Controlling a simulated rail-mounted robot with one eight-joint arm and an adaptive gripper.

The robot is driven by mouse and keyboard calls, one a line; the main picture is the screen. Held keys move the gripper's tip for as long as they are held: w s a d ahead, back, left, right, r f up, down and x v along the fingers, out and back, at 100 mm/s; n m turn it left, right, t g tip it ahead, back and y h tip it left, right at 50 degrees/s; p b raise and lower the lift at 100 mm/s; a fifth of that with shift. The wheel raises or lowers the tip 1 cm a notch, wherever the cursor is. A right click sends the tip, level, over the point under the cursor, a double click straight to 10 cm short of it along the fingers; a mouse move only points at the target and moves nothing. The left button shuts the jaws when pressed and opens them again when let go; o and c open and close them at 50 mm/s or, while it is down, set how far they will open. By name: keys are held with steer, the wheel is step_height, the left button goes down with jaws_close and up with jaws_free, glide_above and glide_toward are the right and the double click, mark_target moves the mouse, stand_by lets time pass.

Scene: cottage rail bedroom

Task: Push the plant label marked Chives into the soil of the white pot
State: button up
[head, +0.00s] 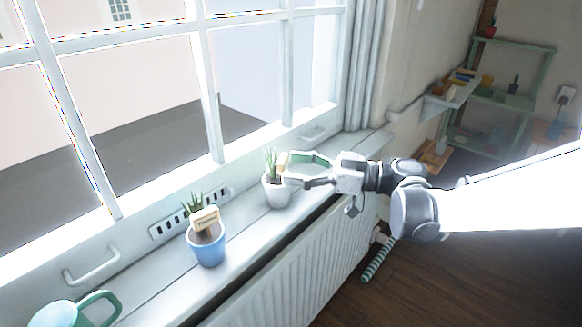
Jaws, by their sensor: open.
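The white pot (277,193) stands upright on the windowsill and holds a spiky green plant (270,162). A small pale tan label (282,160) shows at the right side of this plant, upright over the pot. Its writing is not readable, and its lower end is hidden, so I cannot tell how deep it sits. My gripper (292,170) reaches in from the right, just above the pot's rim. Its fingers are spread apart, with their tips close beside the label. I cannot tell whether they touch it.
A blue pot (208,250) with a spiky plant and a lettered wooden label (205,220) stands nearer on the sill. A green watering can (60,314) is at bottom left. The window lies behind, and a white radiator (290,272) is below the sill.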

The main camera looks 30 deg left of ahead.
steer(key=v, duration=1)
steer(key=shift+d, duration=0.35)
steer(key=shift+w, duration=0.1)
steer(key=s+d+m+t+h+p, duration=0.1)
steer(key=s+d+m+t+h, duration=0.3)
steer(key=d, duration=1)
steer(key=s+d+m+t+h+p, duration=0.1)
steer(key=s+d+m+t+h, duration=0.4)
steer(key=d+m, duration=0.6)
steer(key=s+d+m+t+h+p, duration=0.2)
steer(key=s+d+m+t+h, duration=0.2)
steer(key=d, duration=1.2)
steer(key=s+m+h, duration=0.2)
steer(key=m+h, duration=0.1)
steer(key=shift+d+t+h, duration=0.3)
steer(key=shift+d+t, duration=0.1)
steer(key=shift+f, duration=0.15)
